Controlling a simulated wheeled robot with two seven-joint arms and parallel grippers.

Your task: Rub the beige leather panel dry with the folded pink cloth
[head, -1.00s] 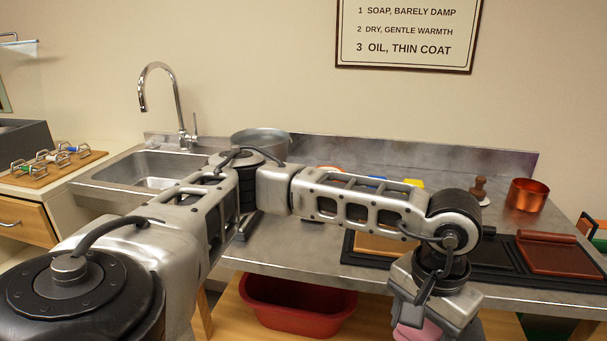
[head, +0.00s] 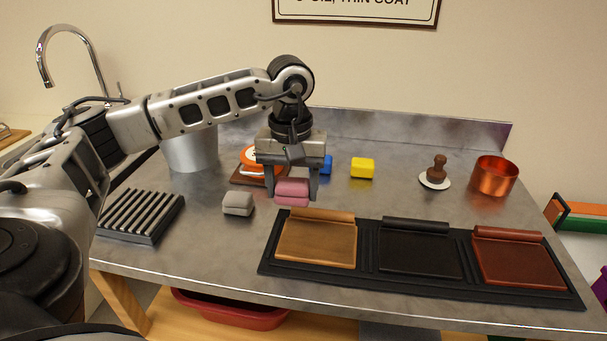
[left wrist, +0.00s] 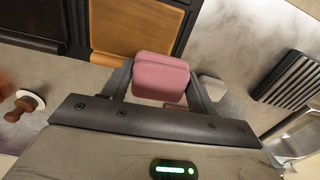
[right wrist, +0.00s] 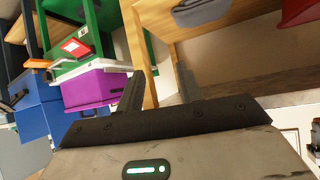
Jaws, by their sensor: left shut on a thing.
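The beige leather panel (head: 318,243) lies in the left bay of a black tray (head: 425,280), its rolled edge at the back. My left gripper (head: 291,195) is shut on the folded pink cloth (head: 292,190) and holds it just behind the panel's back left corner. In the left wrist view the cloth (left wrist: 160,76) sits between the two fingers, with the panel (left wrist: 132,27) beyond it. My right gripper (right wrist: 160,92) is outside the head view; its wrist view shows the fingers apart with nothing between them.
Black (head: 418,258) and red-brown (head: 517,262) panels share the tray. A grey folded cloth (head: 238,203), slatted rack (head: 141,216), blue block (head: 326,165), yellow block (head: 362,168), brown-handled stamp (head: 437,172) and copper pot (head: 493,176) stand around. The right gripper faces shelves with a purple box (right wrist: 95,88).

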